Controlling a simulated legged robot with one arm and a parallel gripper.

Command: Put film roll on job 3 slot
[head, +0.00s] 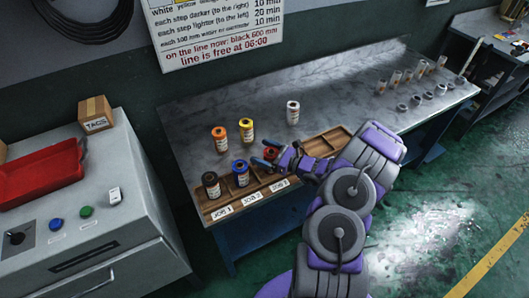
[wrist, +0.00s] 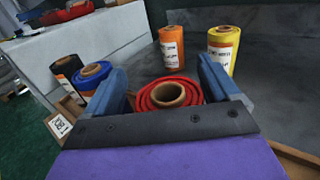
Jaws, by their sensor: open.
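My gripper (head: 265,153) is open, its blue fingers on either side of a red film roll (wrist: 170,92). In the wrist view the roll stands upright between the fingers, its lower part hidden by my gripper. In the head view the red roll (head: 270,153) is mostly covered by the fingers, at the JOB 3 section of the wooden rack (head: 222,202). A black roll (head: 211,185) stands at JOB 1 and a blue roll (head: 240,172) at JOB 2. Orange (head: 219,139), yellow (head: 246,131) and white (head: 292,112) rolls stand upright on the bench behind.
Several small containers stand at the bench's far right. A grey cabinet (head: 80,220) with a red tray (head: 38,174) is at left. A sign (head: 215,30) hangs above the grey bench (head: 340,95).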

